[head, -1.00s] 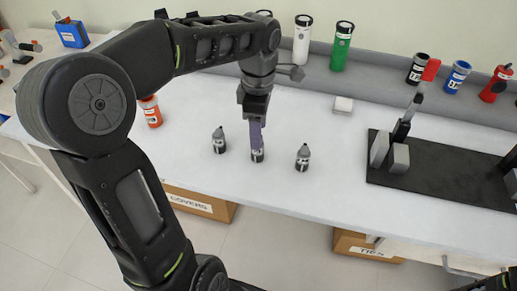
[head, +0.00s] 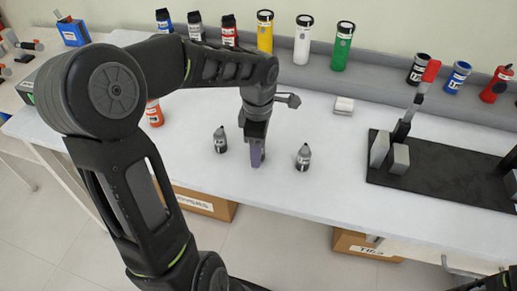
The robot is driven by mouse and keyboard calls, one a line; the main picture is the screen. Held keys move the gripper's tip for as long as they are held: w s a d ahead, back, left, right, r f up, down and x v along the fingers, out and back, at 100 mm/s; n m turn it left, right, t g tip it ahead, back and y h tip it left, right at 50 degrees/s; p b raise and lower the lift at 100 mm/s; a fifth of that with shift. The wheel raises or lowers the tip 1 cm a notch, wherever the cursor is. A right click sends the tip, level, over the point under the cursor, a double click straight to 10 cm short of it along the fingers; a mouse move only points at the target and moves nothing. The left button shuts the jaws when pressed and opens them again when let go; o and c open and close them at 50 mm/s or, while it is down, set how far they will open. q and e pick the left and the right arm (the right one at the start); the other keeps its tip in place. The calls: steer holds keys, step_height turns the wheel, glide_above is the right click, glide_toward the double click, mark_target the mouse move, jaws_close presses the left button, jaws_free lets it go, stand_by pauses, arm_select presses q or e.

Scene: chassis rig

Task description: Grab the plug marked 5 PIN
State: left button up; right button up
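Two small dark plugs with pale labels stand upright on the white bench, the left plug (head: 220,139) and the right plug (head: 303,158). Their markings are too small to read, so I cannot tell which is 5 PIN. My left gripper (head: 257,156) points down between them, its purple-grey fingers low at the bench. The middle plug seen earlier at this spot is now hidden by the fingers. I cannot tell whether they are closed on it.
A small white block (head: 344,105) sits behind the plugs. An orange container (head: 154,113) stands at left. Coloured bottles line the back shelf. The front bench edge is clear.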

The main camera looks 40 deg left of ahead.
stand_by(0.5)
arm_select(q)
jaws_close()
stand_by(0.4)
